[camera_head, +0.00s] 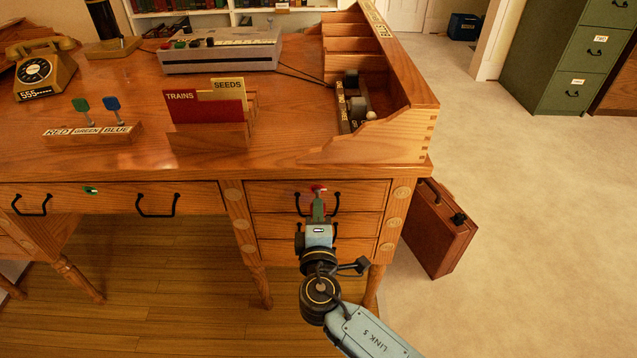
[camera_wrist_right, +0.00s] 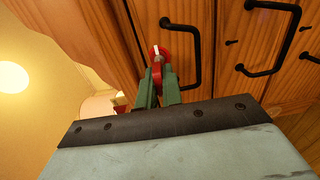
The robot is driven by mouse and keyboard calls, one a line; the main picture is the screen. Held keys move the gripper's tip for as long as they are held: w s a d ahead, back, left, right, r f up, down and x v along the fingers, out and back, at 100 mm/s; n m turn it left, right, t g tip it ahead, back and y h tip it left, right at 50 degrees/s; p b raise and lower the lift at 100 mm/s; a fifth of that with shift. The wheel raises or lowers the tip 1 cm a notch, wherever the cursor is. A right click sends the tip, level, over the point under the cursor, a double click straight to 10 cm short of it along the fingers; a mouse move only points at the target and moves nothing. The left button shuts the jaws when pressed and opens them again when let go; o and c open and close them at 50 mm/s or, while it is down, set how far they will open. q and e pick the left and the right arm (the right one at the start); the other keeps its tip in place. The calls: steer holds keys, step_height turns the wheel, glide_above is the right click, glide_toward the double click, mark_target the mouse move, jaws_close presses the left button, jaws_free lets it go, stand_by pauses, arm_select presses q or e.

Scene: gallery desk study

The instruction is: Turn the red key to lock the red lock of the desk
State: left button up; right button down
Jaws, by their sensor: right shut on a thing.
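The red lock (camera_head: 318,187) is on the top drawer of the desk's right-hand drawer stack. In the right wrist view it is a red disc (camera_wrist_right: 164,51) with a pale mark, beside a black drawer handle. My right gripper (camera_head: 318,208) is in front of that drawer, its green fingers pointing at the lock. In the right wrist view the fingers (camera_wrist_right: 157,88) are shut on a small red piece, the red key (camera_wrist_right: 157,72), which meets the lock. How deep the key sits is hidden. My left gripper is not in view.
A green lock (camera_head: 90,190) is on the wide drawer. A brown suitcase (camera_head: 438,235) stands right of the desk.

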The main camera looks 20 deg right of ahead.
steer(key=shift+w+r, duration=0.1)
stand_by(0.7)
steer(key=shift+r+n+p, duration=0.15)
steer(key=shift+n+p, duration=0.4)
steer(key=shift+n, duration=0.25)
steer(key=shift+n+p, duration=0.3)
steer(key=shift+n, duration=0.4)
steer(key=shift+n+p, duration=0.65)
steer(key=shift+n, duration=0.15)
steer(key=shift+n+p, duration=0.3)
steer(key=shift+n, duration=0.4)
